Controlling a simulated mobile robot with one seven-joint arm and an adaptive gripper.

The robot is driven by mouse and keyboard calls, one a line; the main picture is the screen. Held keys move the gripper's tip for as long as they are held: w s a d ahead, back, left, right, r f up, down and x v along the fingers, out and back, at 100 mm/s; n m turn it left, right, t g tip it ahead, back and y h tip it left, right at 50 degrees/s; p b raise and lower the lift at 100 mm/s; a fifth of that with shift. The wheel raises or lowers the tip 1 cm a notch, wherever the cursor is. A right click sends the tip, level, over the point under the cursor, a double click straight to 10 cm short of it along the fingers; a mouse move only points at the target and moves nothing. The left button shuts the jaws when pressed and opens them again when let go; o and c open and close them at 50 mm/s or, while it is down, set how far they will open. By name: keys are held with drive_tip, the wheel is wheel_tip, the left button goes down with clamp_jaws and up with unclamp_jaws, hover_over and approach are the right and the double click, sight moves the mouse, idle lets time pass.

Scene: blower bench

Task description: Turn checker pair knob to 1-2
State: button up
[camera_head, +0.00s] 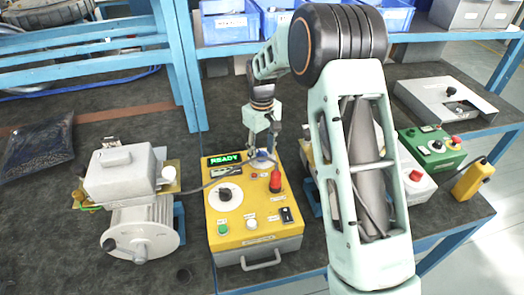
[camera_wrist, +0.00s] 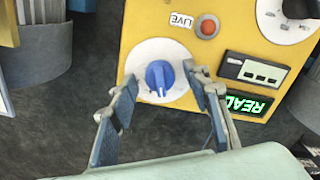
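The checker is a yellow box (camera_head: 255,225) on the dark bench, with a green display (camera_head: 224,160) reading READY. Its blue knob (camera_wrist: 160,77) sits on a round white dial in the wrist view; its white pointer line faces the bottom of that picture. The dial's markings are too small to read. My gripper (camera_wrist: 162,82) is open, with one finger on each side of the blue knob. I cannot tell whether the fingers touch it. In the head view my gripper (camera_head: 262,143) points down over the back of the checker, mostly covering the blue knob.
A grey motor unit (camera_head: 135,205) stands left. A green box (camera_head: 433,148) and a yellow pendant (camera_head: 472,180) are right. Blue bins (camera_head: 225,25) stand behind.

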sight(262, 151)
wheel_tip(262, 151, up, 12)
idle(0.6)
idle(0.4)
